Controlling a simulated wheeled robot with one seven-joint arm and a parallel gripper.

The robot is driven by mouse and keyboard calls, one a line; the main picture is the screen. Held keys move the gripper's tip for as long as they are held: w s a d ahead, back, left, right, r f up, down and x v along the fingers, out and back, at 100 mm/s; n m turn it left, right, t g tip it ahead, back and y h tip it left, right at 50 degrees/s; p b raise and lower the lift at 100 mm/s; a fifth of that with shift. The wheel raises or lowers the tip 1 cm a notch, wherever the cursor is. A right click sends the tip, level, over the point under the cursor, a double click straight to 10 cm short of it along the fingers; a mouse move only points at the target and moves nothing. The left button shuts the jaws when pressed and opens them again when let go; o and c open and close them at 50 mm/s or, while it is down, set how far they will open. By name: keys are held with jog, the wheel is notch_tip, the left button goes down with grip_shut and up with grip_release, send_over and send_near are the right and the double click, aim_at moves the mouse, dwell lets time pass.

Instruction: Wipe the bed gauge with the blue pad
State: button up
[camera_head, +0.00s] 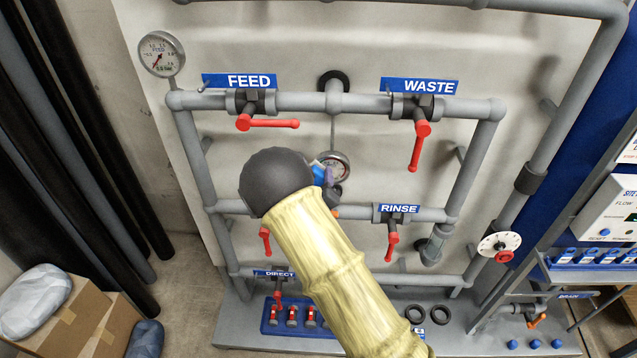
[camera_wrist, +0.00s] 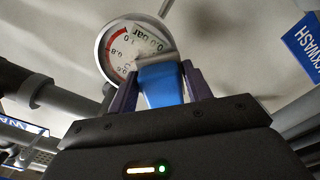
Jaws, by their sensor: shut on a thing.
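The bed gauge (camera_head: 334,164), a round white dial, sits on the upright pipe in the middle of the panel. In the wrist view the gauge (camera_wrist: 116,52) shows a red band and is partly covered at its lower right. My gripper (camera_wrist: 159,80) is shut on the blue pad (camera_wrist: 163,88), with a purple finger on each side. The pad's pale far end overlaps the dial's edge in that view; I cannot tell whether it touches. In the head view the blue pad (camera_head: 317,174) shows just left of the gauge, and my arm hides most of my gripper (camera_head: 327,176).
Another gauge (camera_head: 161,54) stands at the upper left. Red-handled valves sit under the FEED sign (camera_head: 249,81), WASTE sign (camera_head: 420,86) and RINSE sign (camera_head: 398,209). Grey pipes frame the gauge. A blue tray (camera_head: 268,326) with red-topped items lies below.

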aim_at(334, 174)
jog(key=shift+d+b, duration=0.6)
jog(key=shift+d, duration=1.35)
jog(key=shift+d, duration=0.45)
jog(key=shift+s+d+r+b, duration=0.1)
jog(key=shift+d+b, duration=0.5)
jog(key=shift+d, duration=0.8)
jog(key=shift+b, duration=0.3)
jog(key=shift+a, duration=0.1)
jog(key=shift+a+b, duration=0.3)
jog(key=shift+a, duration=1.5)
